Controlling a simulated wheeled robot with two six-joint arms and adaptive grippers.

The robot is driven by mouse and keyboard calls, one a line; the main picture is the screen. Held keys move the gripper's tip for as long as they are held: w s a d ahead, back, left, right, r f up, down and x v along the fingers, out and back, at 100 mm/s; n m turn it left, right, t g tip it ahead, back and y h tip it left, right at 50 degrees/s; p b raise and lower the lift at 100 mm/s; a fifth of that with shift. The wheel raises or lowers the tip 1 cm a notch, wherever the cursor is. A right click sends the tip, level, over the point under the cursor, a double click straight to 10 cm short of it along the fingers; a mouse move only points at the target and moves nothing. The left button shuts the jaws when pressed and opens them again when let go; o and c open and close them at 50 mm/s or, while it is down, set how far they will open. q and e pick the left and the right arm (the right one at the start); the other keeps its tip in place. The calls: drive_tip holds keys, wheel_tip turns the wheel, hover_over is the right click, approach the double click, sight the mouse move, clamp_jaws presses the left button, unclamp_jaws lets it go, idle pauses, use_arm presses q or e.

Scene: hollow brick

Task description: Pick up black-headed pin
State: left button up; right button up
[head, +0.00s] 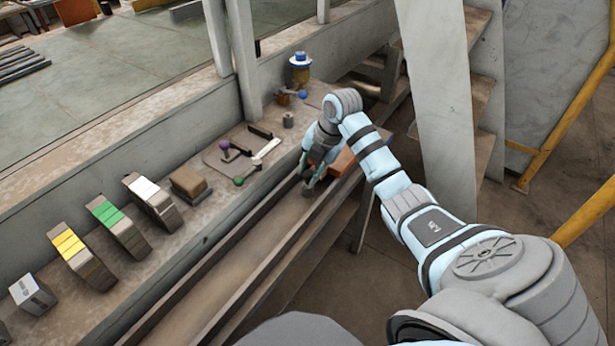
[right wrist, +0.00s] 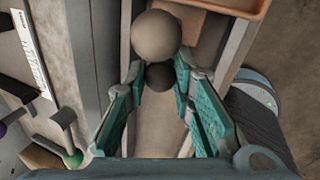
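My right gripper (head: 312,184) reaches down over the channel beside the ledge in the head view. In the right wrist view its teal fingers (right wrist: 158,80) stand apart, open. A dark round ball (right wrist: 159,77), which may be the black pin head, shows between the fingertips. A larger grey-beige ball (right wrist: 156,36) shows just above it in the picture. I cannot tell whether either ball touches a finger, and no pin shaft is clear. A green-headed pin (head: 239,181) and a purple-headed pin (head: 224,144) lie at the flat plate on the ledge. My left gripper is out of view.
An orange tray (head: 346,161) is close to my right gripper. A white strip (head: 267,148) lies on the plate (head: 222,163). Yellow (head: 72,250), green (head: 107,212) and white-topped (head: 143,187) blocks stand along the ledge. A post (head: 440,100) rises behind my right arm.

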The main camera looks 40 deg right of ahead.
clamp_jaws()
